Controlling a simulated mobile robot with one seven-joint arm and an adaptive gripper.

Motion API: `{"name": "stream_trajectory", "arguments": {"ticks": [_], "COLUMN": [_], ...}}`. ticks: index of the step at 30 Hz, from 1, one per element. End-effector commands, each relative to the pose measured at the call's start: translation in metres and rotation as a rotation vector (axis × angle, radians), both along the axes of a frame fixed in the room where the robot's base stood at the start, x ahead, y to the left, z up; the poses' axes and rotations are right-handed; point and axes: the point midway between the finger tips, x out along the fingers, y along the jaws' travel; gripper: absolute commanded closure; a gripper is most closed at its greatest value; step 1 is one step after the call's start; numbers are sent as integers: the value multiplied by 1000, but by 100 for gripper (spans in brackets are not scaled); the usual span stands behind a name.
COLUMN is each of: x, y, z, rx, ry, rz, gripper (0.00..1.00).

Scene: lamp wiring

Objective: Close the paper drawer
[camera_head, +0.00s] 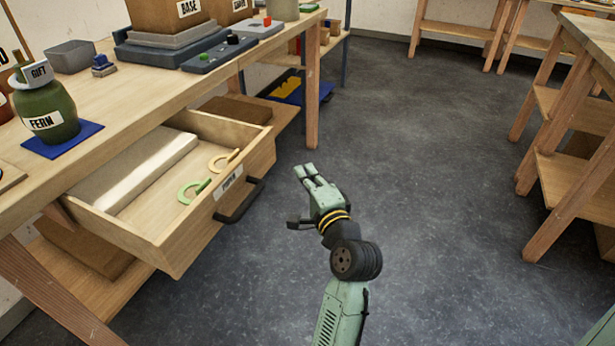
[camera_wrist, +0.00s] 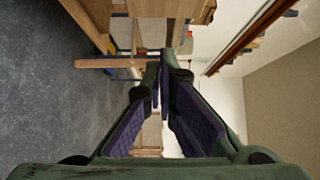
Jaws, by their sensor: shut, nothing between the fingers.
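The paper drawer (camera_head: 190,225) is a light wooden drawer pulled well out from under the workbench (camera_head: 125,110) at the left of the head view. Its front carries a white label (camera_head: 228,183) and a dark bar handle (camera_head: 240,201). Inside lie a pale flat block (camera_head: 140,172), a green hook-shaped piece (camera_head: 192,190) and a yellow one (camera_head: 222,160). My gripper (camera_head: 308,173) is shut and empty, in the air to the right of the drawer front, apart from the handle. Its fingers (camera_wrist: 163,75) also show in the wrist view.
A green jar (camera_head: 46,112) labelled FERN stands on a blue mat (camera_head: 62,142) on the bench above the drawer. A bench leg (camera_head: 312,80) stands behind the drawer. Open grey floor (camera_head: 430,180) lies to the right, up to another wooden bench (camera_head: 570,150).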

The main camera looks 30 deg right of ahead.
Motion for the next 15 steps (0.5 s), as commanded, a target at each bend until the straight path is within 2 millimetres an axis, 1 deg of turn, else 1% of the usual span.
{"name": "stream_trajectory", "arguments": {"ticks": [1, 3, 7, 10, 15], "x": [12, 27, 53, 66, 79], "y": [-1, -3, -6, 5, 15], "z": [3, 3, 3, 2, 1], "rx": [-1, -1, -2, -1, 0], "ry": [0, 0, 0, 1, 1], "rz": [2, 2, 2, 2, 0], "gripper": [100, 100, 100, 100, 100]}}
